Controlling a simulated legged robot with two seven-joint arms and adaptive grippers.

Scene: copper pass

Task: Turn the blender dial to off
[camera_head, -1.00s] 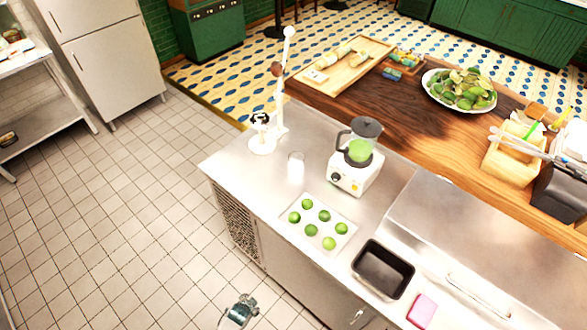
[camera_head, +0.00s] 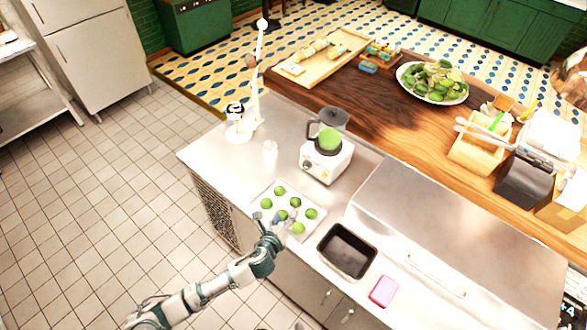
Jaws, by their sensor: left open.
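The blender (camera_head: 326,153) stands on the steel counter, with a white base, a dark-handled jar and green contents. Its dial (camera_head: 308,164) is on the front face of the base, beside a small yellowish spot; its setting is too small to read. My left gripper (camera_head: 280,219) is open over the front part of the lime tray, in front of and below the blender and apart from it. My right gripper is not in view.
A white tray (camera_head: 262,191) of several limes lies before the blender. A black pan (camera_head: 347,251) and pink sponge (camera_head: 384,291) are to the right. A clear glass (camera_head: 270,152) and a white stand (camera_head: 239,133) are to the left. A wooden counter (camera_head: 400,118) lies behind.

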